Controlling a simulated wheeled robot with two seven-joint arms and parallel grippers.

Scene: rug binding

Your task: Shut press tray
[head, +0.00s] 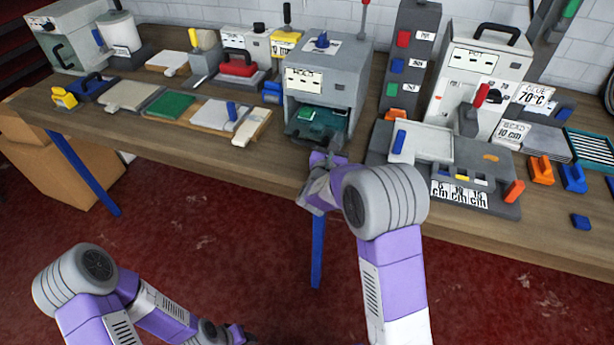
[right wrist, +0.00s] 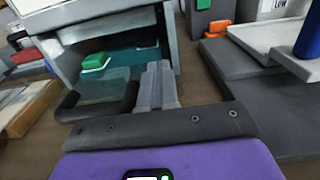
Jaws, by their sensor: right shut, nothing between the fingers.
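The grey press (head: 328,77) stands at the back of the bench, with an open bay in its front. Its teal press tray (head: 300,134) sits in the bay with its front part sticking out. A green piece (head: 307,113) lies on the tray and also shows in the right wrist view (right wrist: 96,62). My right gripper (head: 327,160) is shut and empty, just in front of the tray. In the right wrist view its fingers (right wrist: 157,72) overlap the tray's right side; contact is unclear. My left gripper (head: 237,335) is low at the bottom edge, away from the bench; its jaws are too small to read.
Right of the press stand a column with coloured blocks (head: 409,50) and a grey fixture with a white plate (head: 428,143). Left of it lie a wooden board (head: 250,128) and a green pad (head: 171,105). The bench edge in front of the press is clear except for my right arm.

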